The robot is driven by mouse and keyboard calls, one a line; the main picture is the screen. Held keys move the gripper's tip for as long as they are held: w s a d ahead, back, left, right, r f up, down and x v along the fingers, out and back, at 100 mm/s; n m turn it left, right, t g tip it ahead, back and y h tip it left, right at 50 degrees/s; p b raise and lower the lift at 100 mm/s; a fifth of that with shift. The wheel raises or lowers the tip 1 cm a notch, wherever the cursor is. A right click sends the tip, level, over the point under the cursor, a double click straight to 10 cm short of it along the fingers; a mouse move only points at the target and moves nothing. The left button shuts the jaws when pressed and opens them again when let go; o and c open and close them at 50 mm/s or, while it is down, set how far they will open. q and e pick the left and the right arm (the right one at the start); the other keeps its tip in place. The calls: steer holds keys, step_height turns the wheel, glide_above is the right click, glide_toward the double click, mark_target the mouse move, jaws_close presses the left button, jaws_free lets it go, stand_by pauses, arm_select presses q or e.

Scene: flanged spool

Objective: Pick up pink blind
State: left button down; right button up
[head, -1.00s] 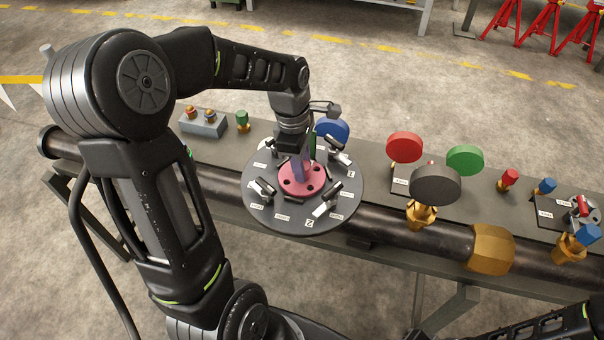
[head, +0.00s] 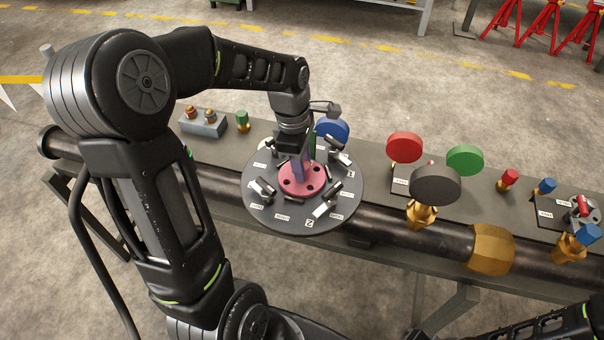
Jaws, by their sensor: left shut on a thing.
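The pink blind (head: 316,186) is a round pink disc with dark holes. It lies at the middle of a dark round plate (head: 285,221) that carries small clamps and white labels. A purple upright piece (head: 301,172) stands at the blind, below my left gripper (head: 297,158). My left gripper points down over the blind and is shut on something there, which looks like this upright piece. The fingertips are partly hidden. My right gripper is not in view; only part of my right arm shows at the bottom right.
A dark pipe (head: 391,235) with a brass nut (head: 489,249) runs along the bench. Blue (head: 333,131), red (head: 404,147), green (head: 465,160) and dark grey (head: 434,185) discs stand around. A grey block (head: 203,124) with small fittings is at the left.

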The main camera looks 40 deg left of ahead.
arm_select(q)
steer(key=shift+r, duration=0.2)
steer(key=shift+w+r, duration=0.1)
steer(key=shift+r, duration=0.2)
step_height(320, 180, up, 9)
steer(key=shift+r+b, duration=0.1)
steer(key=shift+b, duration=0.4)
stand_by(0.5)
